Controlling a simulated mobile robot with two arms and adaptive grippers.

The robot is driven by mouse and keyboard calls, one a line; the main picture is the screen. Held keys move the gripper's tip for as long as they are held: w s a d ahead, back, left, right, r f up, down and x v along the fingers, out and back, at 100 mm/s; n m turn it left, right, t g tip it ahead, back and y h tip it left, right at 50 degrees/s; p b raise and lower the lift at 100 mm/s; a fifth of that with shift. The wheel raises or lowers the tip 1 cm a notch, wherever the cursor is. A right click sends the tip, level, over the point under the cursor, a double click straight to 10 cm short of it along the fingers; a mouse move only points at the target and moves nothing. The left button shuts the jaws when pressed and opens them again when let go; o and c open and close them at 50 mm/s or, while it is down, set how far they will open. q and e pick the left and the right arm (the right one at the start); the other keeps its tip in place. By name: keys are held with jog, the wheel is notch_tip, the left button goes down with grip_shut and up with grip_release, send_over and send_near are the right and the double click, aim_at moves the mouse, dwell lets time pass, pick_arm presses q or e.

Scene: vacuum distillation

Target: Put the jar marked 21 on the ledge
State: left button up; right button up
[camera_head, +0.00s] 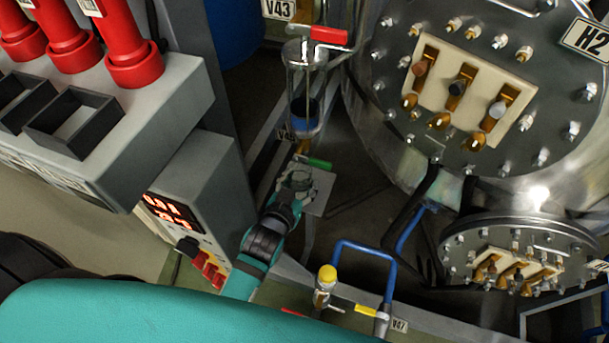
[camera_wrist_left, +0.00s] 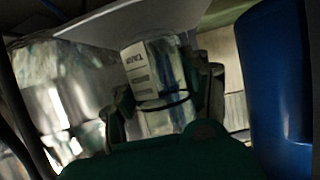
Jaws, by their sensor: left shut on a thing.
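My left gripper (camera_head: 296,187) is shut on a small clear glass jar (camera_head: 299,178). In the left wrist view the jar (camera_wrist_left: 165,75) sits between the dark fingers (camera_wrist_left: 163,105), with a white label turned partly to the camera. I cannot read the number 21 on it. A pale flat plate (camera_head: 319,198), likely the ledge, lies right by the jar in the head view. It also crosses the top of the left wrist view (camera_wrist_left: 120,25), close to the jar's end. I cannot tell whether they touch. My right gripper is not in view.
A glass cylinder (camera_head: 304,90) with a red-handled valve (camera_head: 330,36) stands above the gripper, and a green handle (camera_head: 319,163) is close by. A grey cabinet (camera_head: 190,190) is at the left. Steel vessels (camera_head: 440,140) and blue pipes (camera_head: 350,246) are at the right.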

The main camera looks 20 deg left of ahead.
aim_at(303, 175)
pick_arm(q)
jog(key=w, duration=0.3)
jog(key=shift+w+r, duration=0.1)
jog(key=shift+r, duration=0.05)
jog(key=shift+w+f, duration=0.2)
jog(key=shift+f, duration=0.7)
jog(key=shift+s+r, duration=0.1)
jog(key=shift+d, duration=0.1)
jog(key=o, duration=1.3)
jog(key=shift+f, duration=0.2)
